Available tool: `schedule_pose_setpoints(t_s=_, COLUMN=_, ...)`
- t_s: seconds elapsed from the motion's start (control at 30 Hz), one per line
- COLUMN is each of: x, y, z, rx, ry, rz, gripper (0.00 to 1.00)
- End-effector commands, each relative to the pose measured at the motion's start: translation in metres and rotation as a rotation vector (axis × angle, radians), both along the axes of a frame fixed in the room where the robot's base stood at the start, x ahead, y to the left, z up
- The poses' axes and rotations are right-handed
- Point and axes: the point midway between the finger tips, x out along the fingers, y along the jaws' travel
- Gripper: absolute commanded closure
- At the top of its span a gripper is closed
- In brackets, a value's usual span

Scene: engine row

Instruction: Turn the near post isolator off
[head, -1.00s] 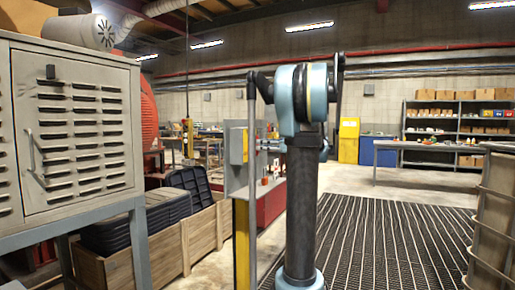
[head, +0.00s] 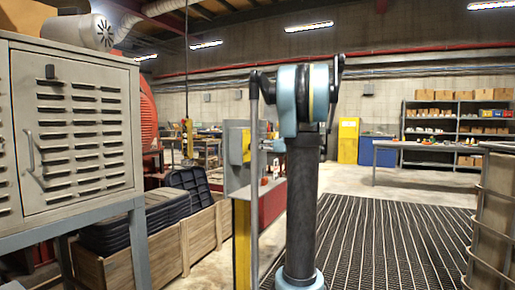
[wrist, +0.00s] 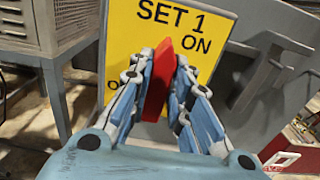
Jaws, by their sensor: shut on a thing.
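The isolator's red handle (wrist: 162,80) stands nearly upright, slightly tilted, in front of a yellow plate (wrist: 119,45) in the wrist view. The plate reads "SET 1" and "ON" at upper right; a letter "O" shows at lower left, the rest hidden behind a finger. My gripper (wrist: 165,70) is shut on the red handle, one finger on each side. The handle cannot be made out clearly there.
A louvred grey cabinet (head: 75,130) stands at the left, with a wooden crate (head: 165,255) of black bins beside it. A slatted floor mat (head: 400,240) lies at the right. A workbench (head: 430,147) and shelves stand farther back.

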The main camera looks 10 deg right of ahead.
Motion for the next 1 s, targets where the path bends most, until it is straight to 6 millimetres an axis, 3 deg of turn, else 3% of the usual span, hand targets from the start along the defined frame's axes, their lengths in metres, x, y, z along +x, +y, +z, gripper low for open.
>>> schedule_pose_setpoints(t_s=0.37, x=0.0007, y=-0.0027, z=0.0006, rx=-0.054, ry=-0.076, rz=-0.004, gripper=1.00)
schedule_pose_setpoints(t_s=1.0, x=-0.0051, y=0.0000, z=-0.0024, rx=-0.387, ry=-0.532, rz=-0.006, gripper=1.00)
